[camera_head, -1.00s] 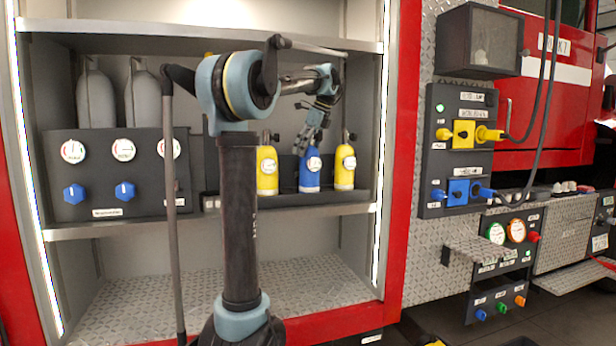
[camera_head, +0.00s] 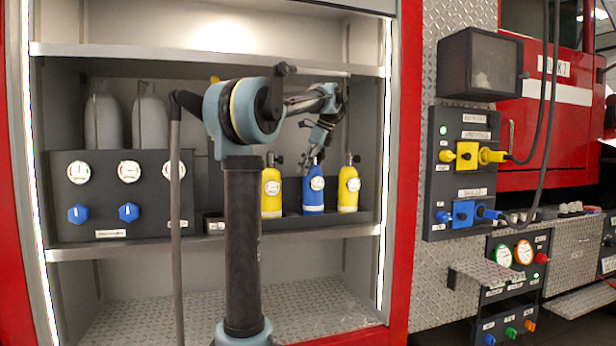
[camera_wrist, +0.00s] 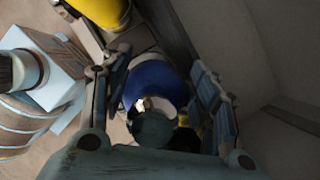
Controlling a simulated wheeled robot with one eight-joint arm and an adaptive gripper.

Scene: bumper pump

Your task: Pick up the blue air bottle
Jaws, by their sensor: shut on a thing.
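The blue air bottle (camera_head: 313,196) stands upright on the dark rack of the shelf, between two yellow bottles. In the wrist view its blue body (camera_wrist: 158,84) and dark neck (camera_wrist: 152,128) lie between the two fingers. My gripper (camera_head: 314,160) comes from above at the top of the blue bottle and is shut on it. The fingers also show in the wrist view (camera_wrist: 162,92), one on each side of the bottle. The contact points themselves are hard to make out.
One yellow bottle (camera_head: 271,194) stands close on the left of the blue one, another yellow bottle (camera_head: 348,190) close on the right. The upper shelf (camera_head: 130,58) runs above my arm. A dark gauge panel (camera_head: 100,222) stands left on the same shelf.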

